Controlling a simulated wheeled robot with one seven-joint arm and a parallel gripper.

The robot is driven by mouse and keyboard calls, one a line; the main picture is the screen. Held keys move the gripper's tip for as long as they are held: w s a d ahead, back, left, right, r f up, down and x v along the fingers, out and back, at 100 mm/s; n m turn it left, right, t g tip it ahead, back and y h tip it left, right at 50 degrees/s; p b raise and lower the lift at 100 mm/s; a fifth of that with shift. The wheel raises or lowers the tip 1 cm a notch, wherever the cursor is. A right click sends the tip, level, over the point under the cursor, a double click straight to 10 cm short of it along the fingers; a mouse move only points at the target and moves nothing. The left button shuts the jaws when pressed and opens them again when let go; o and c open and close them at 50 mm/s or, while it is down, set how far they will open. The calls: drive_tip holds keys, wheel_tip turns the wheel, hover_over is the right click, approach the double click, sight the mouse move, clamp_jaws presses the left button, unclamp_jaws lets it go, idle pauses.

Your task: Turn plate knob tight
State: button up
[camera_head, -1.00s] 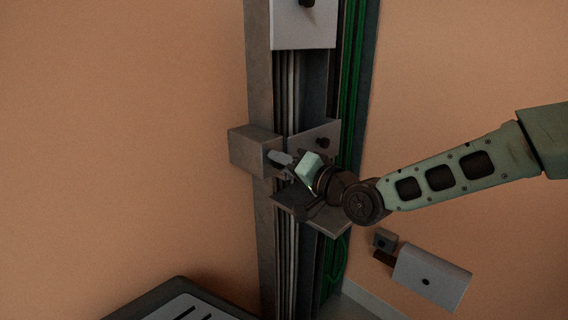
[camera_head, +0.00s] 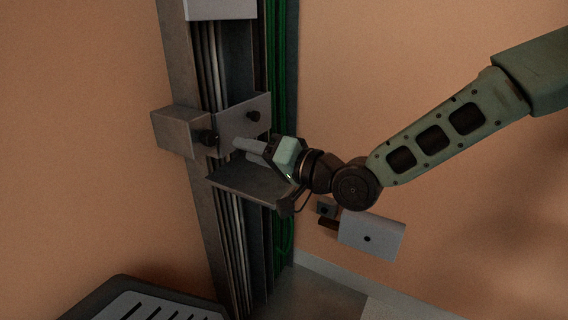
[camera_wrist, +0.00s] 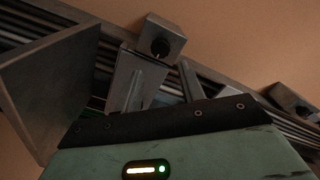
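A second dark knob (camera_head: 208,138) is on the side of the grey block (camera_head: 175,132) at the plate's left; a knob on a block also shows in the wrist view (camera_wrist: 160,48). My gripper (camera_head: 242,150) is in front of the plate, right of the block's knob and apart from it. Its pale fingers appear spread and empty. How tight either knob is cannot be seen.
A grey shelf (camera_head: 235,185) juts out just below my gripper. Another pale plate (camera_head: 220,8) is higher on the rail. Green cables run down the rail's right side. A white box (camera_head: 372,238) is on the right, and a dark slotted tray (camera_head: 110,290) is at lower left.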

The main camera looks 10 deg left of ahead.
drive_tip(key=v, duration=0.7)
drive_tip(key=shift+d, duration=0.15)
drive_tip(key=shift+s, duration=0.1)
drive_tip(key=s+d+f+n+g+h+p, duration=0.2)
drive_tip(key=s+d+f+n+h+p, duration=0.1)
drive_tip(key=s+d+f+h, duration=0.45)
drive_tip(key=s+d+r+g+h+p, duration=0.1)
drive_tip(key=s+d+r+g+h, duration=0.1)
drive_tip(key=s+d+h, duration=0.2)
drive_tip(key=s+d+r+n+g+h+p, duration=0.1)
drive_tip(key=s+d+r+g+h, duration=0.1)
drive_tip(key=s+d, duration=0.7)
drive_tip(key=s+r+h, duration=0.1)
drive_tip(key=s+h, duration=0.1)
drive_tip(key=s, duration=0.1)
drive_tip(key=shift+s+n+g, duration=0.2)
drive_tip(key=shift+n+g, duration=0.1)
drive_tip(key=shift+g, duration=0.1)
drive_tip(key=shift+r+h, duration=0.1)
drive_tip(key=shift+h, duration=0.15)
